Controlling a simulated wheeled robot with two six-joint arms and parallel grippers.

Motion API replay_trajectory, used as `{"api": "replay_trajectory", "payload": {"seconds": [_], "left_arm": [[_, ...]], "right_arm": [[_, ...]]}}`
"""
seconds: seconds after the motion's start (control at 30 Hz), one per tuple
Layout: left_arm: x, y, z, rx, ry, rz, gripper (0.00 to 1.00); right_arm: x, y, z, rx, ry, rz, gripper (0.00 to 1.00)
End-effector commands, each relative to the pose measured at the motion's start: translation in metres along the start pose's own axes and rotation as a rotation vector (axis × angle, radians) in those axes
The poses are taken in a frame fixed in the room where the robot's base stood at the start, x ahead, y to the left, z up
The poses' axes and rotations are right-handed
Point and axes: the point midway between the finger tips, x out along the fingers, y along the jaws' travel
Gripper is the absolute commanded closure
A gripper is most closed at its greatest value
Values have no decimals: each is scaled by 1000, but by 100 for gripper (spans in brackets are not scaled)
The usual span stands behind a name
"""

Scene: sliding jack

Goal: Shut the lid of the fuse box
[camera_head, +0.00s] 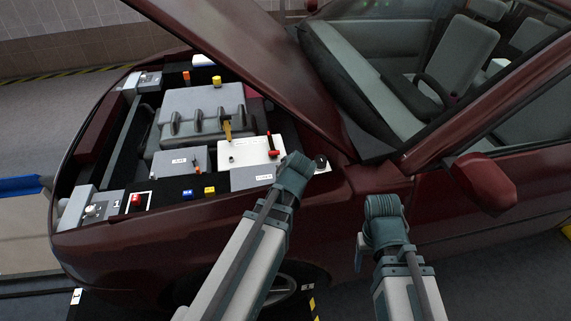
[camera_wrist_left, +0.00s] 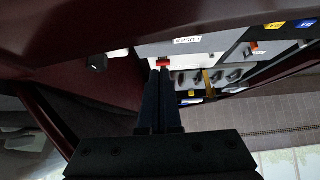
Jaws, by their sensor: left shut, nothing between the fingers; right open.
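The fuse box (camera_head: 252,177) is a low grey box labelled FUSES at the near right of the open engine bay. Its label also shows upside down in the left wrist view (camera_wrist_left: 188,41). A white panel (camera_head: 245,152) with a red handle (camera_head: 272,148) lies just behind it; I cannot tell whether this is the lid. My left gripper (camera_wrist_left: 160,73) is shut and empty, its tips close to a red part (camera_wrist_left: 163,62); I cannot tell if they touch. My right gripper (camera_head: 360,250) is open, low beside the car's flank, mostly hidden by its wrist.
The raised hood (camera_head: 240,60) slopes over the back right of the bay. A grey engine cover (camera_head: 200,110), a yellow-handled dipstick (camera_head: 227,129) and an AIR box (camera_head: 180,163) stand left of the fuse box. The car's side mirror (camera_head: 484,182) juts out at right.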

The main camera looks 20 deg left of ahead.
Motion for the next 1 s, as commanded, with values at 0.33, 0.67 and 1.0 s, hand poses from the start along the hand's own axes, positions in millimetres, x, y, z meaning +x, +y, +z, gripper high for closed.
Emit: {"api": "replay_trajectory", "payload": {"seconds": [0.33, 0.67, 1.0], "left_arm": [[-42, 0, 1, 1, 0, 0, 100], [-48, 0, -26, -1, -20, 0, 100], [-32, 1, -21, -2, -20, 0, 100]], "right_arm": [[-30, 3, 2, 0, 0, 0, 34], [-56, 5, 3, 0, 0, 0, 34], [-40, 4, 2, 0, 0, 0, 34]]}}
